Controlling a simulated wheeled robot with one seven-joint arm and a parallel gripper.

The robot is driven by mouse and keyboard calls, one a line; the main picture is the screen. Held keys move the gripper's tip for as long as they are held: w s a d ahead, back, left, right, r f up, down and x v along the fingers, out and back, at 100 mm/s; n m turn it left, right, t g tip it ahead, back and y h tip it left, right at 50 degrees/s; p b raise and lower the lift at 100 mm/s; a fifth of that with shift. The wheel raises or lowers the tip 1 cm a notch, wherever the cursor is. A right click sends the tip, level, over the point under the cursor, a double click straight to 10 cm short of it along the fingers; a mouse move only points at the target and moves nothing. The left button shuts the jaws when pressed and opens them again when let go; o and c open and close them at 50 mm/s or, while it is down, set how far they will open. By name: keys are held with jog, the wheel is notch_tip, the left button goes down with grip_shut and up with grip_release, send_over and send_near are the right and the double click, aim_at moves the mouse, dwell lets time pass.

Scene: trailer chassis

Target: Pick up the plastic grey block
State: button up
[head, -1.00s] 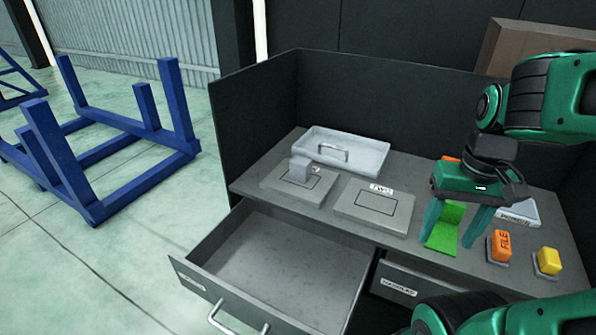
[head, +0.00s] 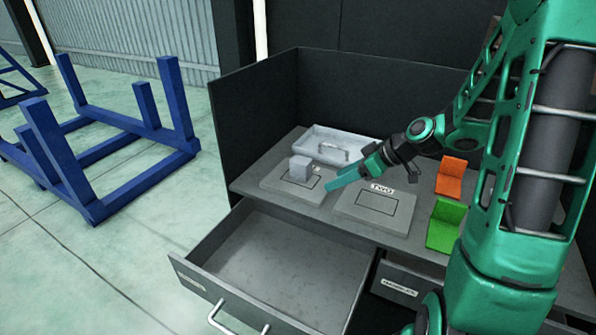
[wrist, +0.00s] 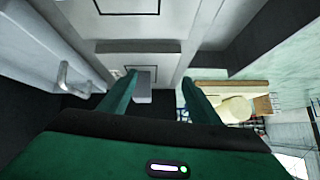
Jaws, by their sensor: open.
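The grey block (head: 300,168) stands on the left flat plate (head: 276,182), in front of the grey tray. My gripper (head: 335,182) is open and empty, a short way to the right of the block, with its teal fingers pointing left toward it. In the wrist view the block (wrist: 144,88) shows between the two open fingers (wrist: 158,80), beyond the tips and nearer the left finger. The fingers do not appear to touch it.
A grey tray (head: 318,137) with a handle sits behind the block. The plate marked TWO (head: 372,222) lies to the right. Orange (head: 450,178) and green (head: 444,225) angled pieces stand farther right. An open empty drawer (head: 270,262) juts out below the worktop.

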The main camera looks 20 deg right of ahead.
aim_at(310, 162)
jog(key=w+t, duration=0.1)
jog(key=w, duration=0.1)
jog(key=w+r+t+y, duration=0.1)
jog(key=w, duration=0.1)
jog(key=w+n+t+y, duration=0.1)
jog(key=w, duration=0.1)
jog(key=shift+w+a+r, duration=0.15)
jog(key=shift+w+r, duration=0.05)
jog(key=shift+r, duration=0.15)
jog(key=shift+w+a, duration=0.15)
jog(key=shift+w, duration=0.1)
jog(key=shift+t+y, duration=0.3)
jog(key=x, duration=0.5)
jog(key=shift+w+a+f, duration=0.3)
jog(key=shift+a+f, duration=0.1)
jog(key=shift+a, duration=0.1)
jog(key=x, duration=0.4)
jog(key=shift+s+f, duration=0.15)
jog(key=shift+f, duration=0.05)
jog(key=c, duration=1.2)
